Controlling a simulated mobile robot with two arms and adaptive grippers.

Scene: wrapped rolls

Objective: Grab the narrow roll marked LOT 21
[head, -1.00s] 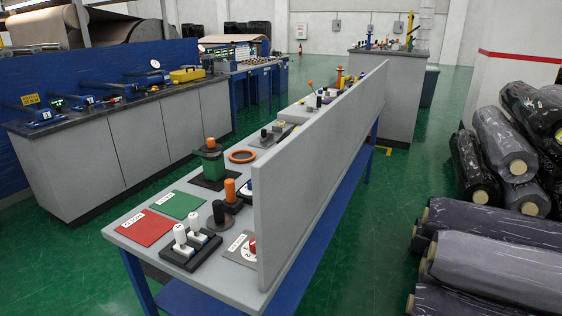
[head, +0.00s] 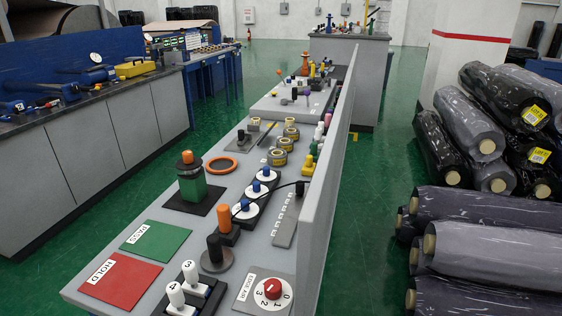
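Wrapped rolls are stacked at the right of the head view. Two black-wrapped rolls carry yellow labels: an upper roll (head: 495,92) and a lower one (head: 530,183). The print on the upper label (head: 534,115) and the lower label (head: 540,155) is too small to read surely, so I cannot tell which roll is LOT 21. Other rolls include a grey one (head: 468,118), a black one (head: 436,145) leaning at the left of the stack, and large dark and grey rolls (head: 500,252) lying in front. Neither of my grippers is in view.
A grey bench (head: 135,205) with switches, a red mat (head: 121,279), a green mat (head: 156,237) and an upright grey panel (head: 325,175) stands ahead. Green floor (head: 378,205) is clear between the panel and the rolls. A cabinet counter (head: 95,130) stands at left.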

